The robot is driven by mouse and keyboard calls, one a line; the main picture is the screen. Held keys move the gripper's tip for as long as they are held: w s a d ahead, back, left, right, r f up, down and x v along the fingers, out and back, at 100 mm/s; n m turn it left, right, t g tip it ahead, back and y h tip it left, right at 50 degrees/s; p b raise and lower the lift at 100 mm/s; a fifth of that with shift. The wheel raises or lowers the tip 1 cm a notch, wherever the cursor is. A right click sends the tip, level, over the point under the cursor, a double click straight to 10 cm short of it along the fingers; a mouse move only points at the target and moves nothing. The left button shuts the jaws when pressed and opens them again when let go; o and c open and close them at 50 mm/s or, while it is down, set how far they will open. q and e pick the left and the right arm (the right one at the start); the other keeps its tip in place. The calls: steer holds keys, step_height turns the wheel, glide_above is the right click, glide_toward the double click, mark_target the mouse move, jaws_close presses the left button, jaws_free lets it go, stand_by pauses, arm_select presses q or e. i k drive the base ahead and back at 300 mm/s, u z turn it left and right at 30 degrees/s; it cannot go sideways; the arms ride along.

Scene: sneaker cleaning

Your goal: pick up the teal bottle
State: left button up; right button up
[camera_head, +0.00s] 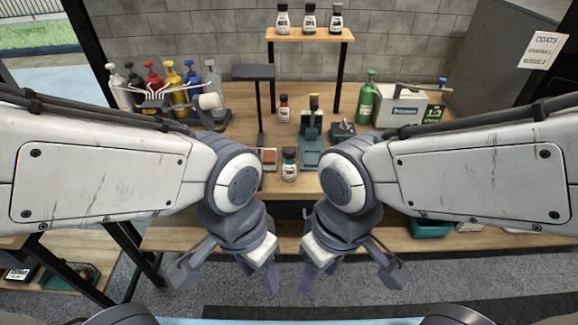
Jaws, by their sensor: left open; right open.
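A small bottle with a teal cap and a white label, the teal bottle (290,165), stands upright near the front edge of the wooden bench, at the middle. My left gripper (267,274) is open and empty, in front of the bench edge and below the bottle in the picture. My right gripper (310,274) is open and empty, close to its right. Both point downward and are apart from the bottle. Their jaws are seen at a steep angle.
A brown block (268,156) lies left of the bottle. A green stand (312,148) is behind it at right. A red-capped bottle (284,108), green spray bottle (367,98) and several coloured bottles stand farther back. A raised shelf (311,35) holds three bottles.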

mark_target(289, 166)
steer(key=z, duration=0.4)
steer(key=k, duration=0.5)
steer(key=z, duration=1.9)
steer(key=i, duration=1.1)
steer(key=u, duration=2.35)
